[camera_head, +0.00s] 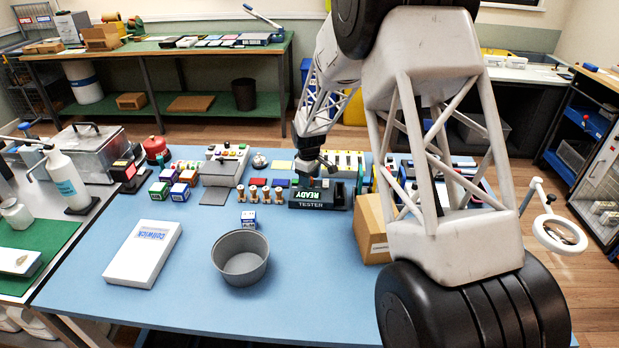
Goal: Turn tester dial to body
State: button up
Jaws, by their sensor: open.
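The tester (311,205) is a dark box with a green READY display and the word TESTER on its front. It stands on the blue table right of the middle. My gripper (311,182) points down just above the top of the tester, reaching in from the upper right. It is open, and no object shows in it. The gripper and wrist cover part of the tester's top. I cannot make out the dial or its setting, nor whether the fingers touch it.
A cardboard box (372,228) stands close right of the tester. Small brown-and-white pieces (265,194) stand left of it. The blue table (200,308) is clear at the front.

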jog(key=c, duration=0.9)
jog(key=shift+m, duration=0.4)
jog(key=m, duration=0.4)
jog(key=shift+m, duration=2)
